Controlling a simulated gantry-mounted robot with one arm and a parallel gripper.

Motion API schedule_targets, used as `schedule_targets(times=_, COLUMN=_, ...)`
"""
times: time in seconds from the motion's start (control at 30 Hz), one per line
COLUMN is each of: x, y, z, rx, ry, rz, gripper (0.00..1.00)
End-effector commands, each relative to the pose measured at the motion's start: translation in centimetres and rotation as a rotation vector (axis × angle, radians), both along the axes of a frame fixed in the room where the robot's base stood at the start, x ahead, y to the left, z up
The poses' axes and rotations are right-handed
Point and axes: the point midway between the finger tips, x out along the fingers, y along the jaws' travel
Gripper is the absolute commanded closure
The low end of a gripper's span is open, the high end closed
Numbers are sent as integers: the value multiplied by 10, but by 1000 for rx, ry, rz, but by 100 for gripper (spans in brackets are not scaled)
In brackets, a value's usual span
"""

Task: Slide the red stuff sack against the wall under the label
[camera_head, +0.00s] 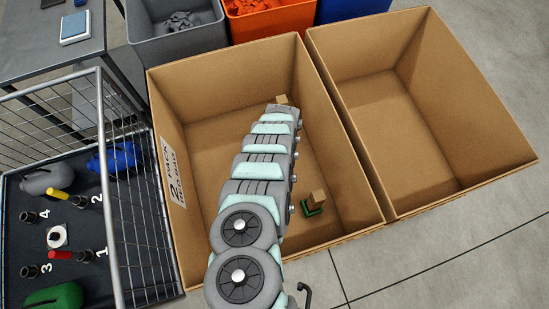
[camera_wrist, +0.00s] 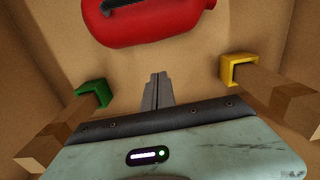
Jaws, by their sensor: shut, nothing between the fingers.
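The red stuff sack (camera_wrist: 150,20) lies on the cardboard at the top of the wrist view, with a dark strip on it, its upper part cut off by the frame. In the head view my arm hides it. My gripper (camera_wrist: 158,76) is shut and empty, its fingertips pointing toward the sack with a small gap showing between them in the picture. In the head view my arm reaches down into the left cardboard box (camera_head: 215,85) and hides the gripper. A white label (camera_head: 172,172) with a "2" and the word "PACK" is on that box's left wall.
Wooden posts with a green foot (camera_wrist: 92,92) and a yellow foot (camera_wrist: 240,70) stand either side of my gripper. The green foot (camera_head: 312,209) shows right of my arm. An empty box (camera_head: 400,120) adjoins on the right; a wire cage (camera_head: 140,215) stands left.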

Motion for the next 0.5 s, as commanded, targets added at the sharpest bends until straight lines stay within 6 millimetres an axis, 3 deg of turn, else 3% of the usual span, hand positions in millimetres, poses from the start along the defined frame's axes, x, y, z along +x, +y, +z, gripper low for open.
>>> schedule_targets(times=0.17, x=2, y=-1, z=-17, rx=-2, ry=-5, rz=-1, gripper=100)
schedule_targets(times=0.5, x=1, y=0, z=-77, rx=0, ry=-4, rz=0, gripper=100)
